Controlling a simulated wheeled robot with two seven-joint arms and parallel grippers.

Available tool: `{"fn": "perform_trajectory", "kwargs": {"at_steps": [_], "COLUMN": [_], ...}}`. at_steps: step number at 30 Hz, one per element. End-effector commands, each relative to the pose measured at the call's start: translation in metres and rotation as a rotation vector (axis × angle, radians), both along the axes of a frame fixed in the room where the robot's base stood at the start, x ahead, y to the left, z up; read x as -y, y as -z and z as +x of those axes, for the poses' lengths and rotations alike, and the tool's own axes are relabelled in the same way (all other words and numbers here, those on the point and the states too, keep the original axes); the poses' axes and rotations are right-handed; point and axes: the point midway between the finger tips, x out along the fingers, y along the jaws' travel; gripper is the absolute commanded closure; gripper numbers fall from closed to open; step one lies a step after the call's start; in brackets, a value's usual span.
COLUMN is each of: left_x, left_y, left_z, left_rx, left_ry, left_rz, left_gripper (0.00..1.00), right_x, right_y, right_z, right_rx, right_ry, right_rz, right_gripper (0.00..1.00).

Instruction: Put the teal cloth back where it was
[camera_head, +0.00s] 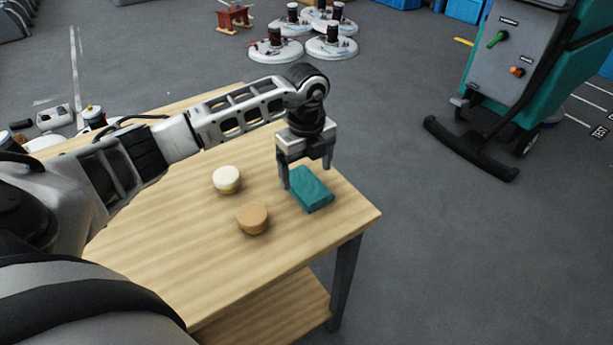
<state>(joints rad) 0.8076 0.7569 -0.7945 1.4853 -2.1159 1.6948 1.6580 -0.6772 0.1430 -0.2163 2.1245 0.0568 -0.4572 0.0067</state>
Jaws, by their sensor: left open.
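The teal cloth (312,193), a folded block, lies on the wooden table (180,240) near its right corner. My left gripper (306,178) points down over the cloth's far end, with its jaws open. One finger is beside the cloth's left edge and the other is near its far right side. I cannot tell whether either finger touches it. My right gripper is not in view.
A cream round piece (227,178) and a tan round piece (252,218) sit on the table left of the cloth. A teal and grey scrubber machine (520,65) stands on the floor at right. Several white round bases (277,50) stand behind.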

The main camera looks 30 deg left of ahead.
Motion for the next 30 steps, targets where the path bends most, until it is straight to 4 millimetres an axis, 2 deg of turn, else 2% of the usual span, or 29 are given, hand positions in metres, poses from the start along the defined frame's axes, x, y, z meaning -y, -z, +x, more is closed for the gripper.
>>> {"fn": "perform_trajectory", "kwargs": {"at_steps": [1,6,12,18,30], "left_x": [0.000,0.000,0.000,0.000,0.000], "left_y": [-0.013,-0.050,-0.081,-0.092,-0.092], "left_z": [0.001,0.001,0.001,0.000,0.000], "left_rx": [0.007,0.006,0.003,0.000,0.000], "left_ry": [0.000,0.000,-0.001,-0.001,-0.001], "left_rz": [0.000,0.000,0.000,0.000,0.000], "left_gripper": [0.16,0.16,0.16,0.16,0.16], "right_x": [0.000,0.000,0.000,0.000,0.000], "right_y": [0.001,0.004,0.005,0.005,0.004], "right_z": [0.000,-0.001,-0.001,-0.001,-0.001], "right_rx": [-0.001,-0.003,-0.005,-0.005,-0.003], "right_ry": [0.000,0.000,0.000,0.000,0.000], "right_rz": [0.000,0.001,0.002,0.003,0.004], "right_gripper": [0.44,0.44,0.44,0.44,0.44]}}
